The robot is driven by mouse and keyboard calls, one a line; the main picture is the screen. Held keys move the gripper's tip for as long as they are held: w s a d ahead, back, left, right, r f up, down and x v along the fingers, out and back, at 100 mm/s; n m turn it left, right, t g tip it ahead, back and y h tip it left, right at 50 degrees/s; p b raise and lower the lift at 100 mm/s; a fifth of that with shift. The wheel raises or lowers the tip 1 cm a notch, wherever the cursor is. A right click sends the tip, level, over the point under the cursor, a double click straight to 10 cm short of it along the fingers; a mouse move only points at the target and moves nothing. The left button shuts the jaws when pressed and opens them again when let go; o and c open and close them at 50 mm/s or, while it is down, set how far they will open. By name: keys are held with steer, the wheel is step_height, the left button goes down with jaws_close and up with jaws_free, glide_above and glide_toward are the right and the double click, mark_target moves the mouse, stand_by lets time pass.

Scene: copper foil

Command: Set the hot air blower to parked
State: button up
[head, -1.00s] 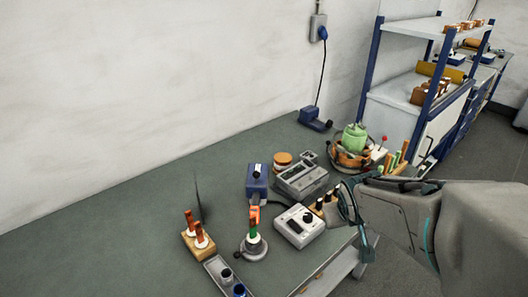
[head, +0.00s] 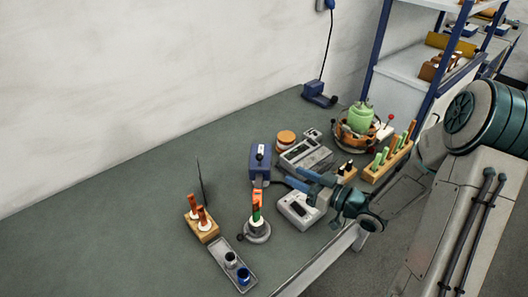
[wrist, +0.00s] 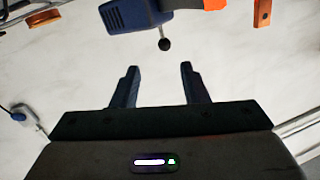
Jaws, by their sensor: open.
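A blue box (head: 260,162) with a white label and a black ball-ended lever stands mid-bench in the head view. It looks like the hot air blower, though no readable name shows. In the wrist view the blue box (wrist: 133,15) is at the top, its black ball lever (wrist: 164,44) hanging into view beyond my fingertips. My gripper (head: 295,176) is open and empty, just right of the box and above a grey meter. Its two fingers also show in the wrist view (wrist: 158,68), apart from the lever. The lever's setting is hard to read.
An orange and green tool (head: 257,207) stands in a round base in front of the box. The grey meter (head: 302,207) lies below my gripper, and a grey instrument (head: 305,155) stands behind. A wooden block with red-handled pieces (head: 201,222) is at left. The bench's left side is clear.

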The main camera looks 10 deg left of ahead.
mark_target(259, 156)
steer(key=shift+y, duration=0.3)
steer(key=p+x, duration=0.1)
steer(key=x, duration=0.3)
steer(key=p+x, duration=0.1)
steer(key=x, duration=0.4)
steer(key=p+x, duration=0.1)
steer(key=x, duration=0.3)
steer(key=shift+a+r+p, duration=0.25)
steer(key=shift+a+p, duration=0.05)
steer(key=shift+p, duration=0.1)
steer(key=shift+c, duration=0.2)
jaws_close()
steer(key=shift+w, duration=0.15)
